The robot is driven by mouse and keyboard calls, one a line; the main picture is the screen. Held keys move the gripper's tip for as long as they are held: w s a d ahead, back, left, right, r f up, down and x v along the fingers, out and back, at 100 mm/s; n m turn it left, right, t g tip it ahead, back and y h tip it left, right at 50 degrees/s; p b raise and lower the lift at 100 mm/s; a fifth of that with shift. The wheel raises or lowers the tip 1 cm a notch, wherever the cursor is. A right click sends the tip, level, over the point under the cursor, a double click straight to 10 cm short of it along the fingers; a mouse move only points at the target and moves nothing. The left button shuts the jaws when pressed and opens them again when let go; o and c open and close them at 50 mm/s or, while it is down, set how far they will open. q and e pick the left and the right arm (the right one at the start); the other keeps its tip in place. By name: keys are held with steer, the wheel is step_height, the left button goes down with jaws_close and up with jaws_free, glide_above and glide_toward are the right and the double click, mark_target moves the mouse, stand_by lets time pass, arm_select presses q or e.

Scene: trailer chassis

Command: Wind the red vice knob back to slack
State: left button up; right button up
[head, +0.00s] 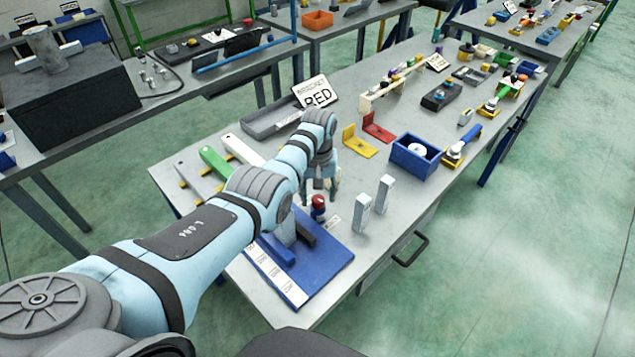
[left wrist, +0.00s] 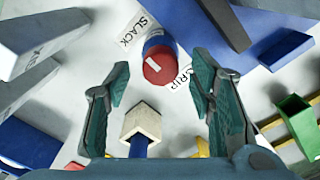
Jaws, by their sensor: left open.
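The red vice knob (head: 318,203) stands at the near end of the bench, beside the grey vice (head: 286,232) on a blue base plate (head: 325,262). In the left wrist view the knob (left wrist: 165,67) has a short white mark on its face. A SLACK label (left wrist: 136,30) lies to its upper left and a GRIP label (left wrist: 180,82) to its lower right. My left gripper (head: 328,190) is over the knob, with its fingers pointing down. In the wrist view its open fingers (left wrist: 160,80) lie either side of the knob, with visible gaps. My right gripper is out of view.
Two grey upright blocks (head: 363,212) (head: 384,193) stand close to the right of the knob. A beige block (left wrist: 143,122) on a blue stem shows between the fingers. A blue box (head: 415,157) and yellow and red brackets (head: 358,141) (head: 378,127) lie farther along the bench.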

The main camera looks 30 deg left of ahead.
mark_target(319, 198)
arm_select(q)
step_height(319, 198, up, 11)
stand_by(0.4)
